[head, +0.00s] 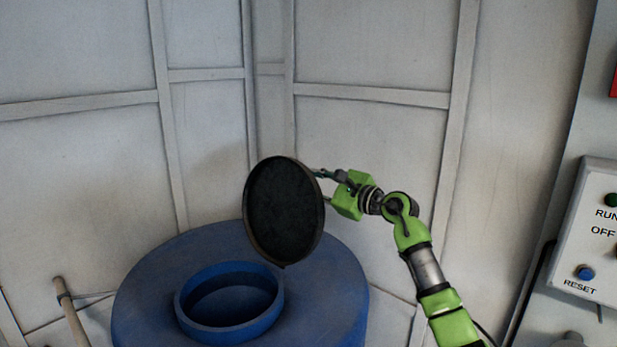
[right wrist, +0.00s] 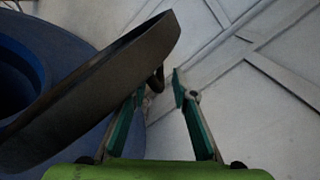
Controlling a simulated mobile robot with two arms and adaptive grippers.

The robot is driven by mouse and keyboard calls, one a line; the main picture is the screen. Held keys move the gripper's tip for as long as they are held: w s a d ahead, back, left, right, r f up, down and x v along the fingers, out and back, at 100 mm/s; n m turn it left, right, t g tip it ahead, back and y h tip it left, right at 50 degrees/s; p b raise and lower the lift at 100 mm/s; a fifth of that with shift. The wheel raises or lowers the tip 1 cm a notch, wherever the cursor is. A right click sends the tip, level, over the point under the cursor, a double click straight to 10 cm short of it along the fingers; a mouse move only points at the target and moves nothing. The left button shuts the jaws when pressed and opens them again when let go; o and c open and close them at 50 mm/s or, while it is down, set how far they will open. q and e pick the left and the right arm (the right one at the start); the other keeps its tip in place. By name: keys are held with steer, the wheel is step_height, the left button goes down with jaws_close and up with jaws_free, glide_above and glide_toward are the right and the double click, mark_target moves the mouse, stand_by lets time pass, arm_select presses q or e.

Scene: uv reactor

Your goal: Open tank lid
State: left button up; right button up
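The blue tank (head: 330,285) stands in the lower middle of the head view, with its round raised opening (head: 230,325) uncovered. The dark round lid (head: 284,210) stands steeply tilted above the tank's rear right, its black inner face towards me. The lid (right wrist: 100,90) also fills the left of the right wrist view, with a small dark handle (right wrist: 158,77) on its outer side. My right gripper (head: 322,186) is behind the lid's right edge. Its fingers are apart, with the handle between the tips and a gap at the right finger. My left gripper is not in view.
Pale panelled walls (head: 370,130) close in behind the tank. A control box (head: 590,240) with RUN, OFF and RESET labels is at the right edge. A thin pole (head: 70,310) stands at lower left.

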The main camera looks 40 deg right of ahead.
mark_target(294, 191)
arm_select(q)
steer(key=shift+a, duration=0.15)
arm_select(e)
steer(key=shift+c, duration=0.7)
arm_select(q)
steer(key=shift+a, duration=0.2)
arm_select(e)
jaws_close()
steer(key=a+n, duration=0.1)
steer(key=a+r+n+b, duration=0.1)
steer(key=a, duration=0.1)
steer(key=a+b, duration=0.1)
steer(key=a, duration=0.1)
steer(key=shift+s+a+r+n, duration=0.1)
steer(key=shift+s+r+n, duration=0.15)
steer(key=shift+n, duration=0.15)
steer(key=shift+a+r, duration=0.2)
steer(key=shift+a, duration=0.2)
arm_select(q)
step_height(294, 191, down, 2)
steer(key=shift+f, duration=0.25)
arm_select(e)
steer(key=shift+d, duration=0.1)
steer(key=shift+o, duration=0.7)
jaws_free()
